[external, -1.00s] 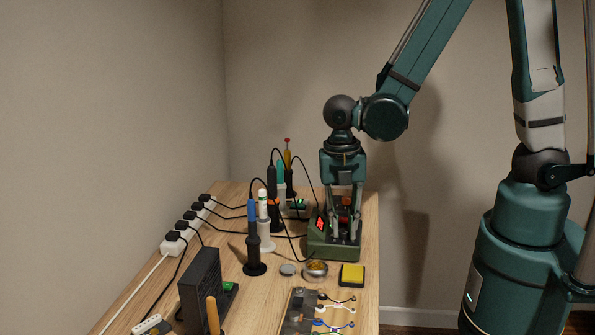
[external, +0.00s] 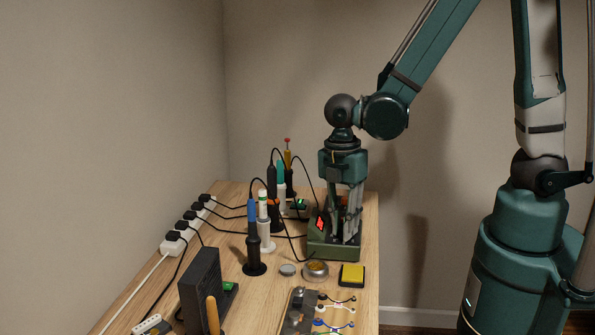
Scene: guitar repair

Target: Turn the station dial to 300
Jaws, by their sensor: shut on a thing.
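The soldering station (external: 331,251) is a green box at the right side of the bench, with a lit red display (external: 320,223) on its slanted face. The digits are too small to read. My gripper (external: 345,238) points straight down over the station. Its fingers are closed in on the station dial, which is mostly hidden behind them.
A metal bowl (external: 316,270), a yellow sponge (external: 352,275) and a small round tin (external: 288,270) stand in front of the station. Several upright tool holders with cables and a white power strip (external: 174,244) are to its left. A black box (external: 200,290) stands nearer.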

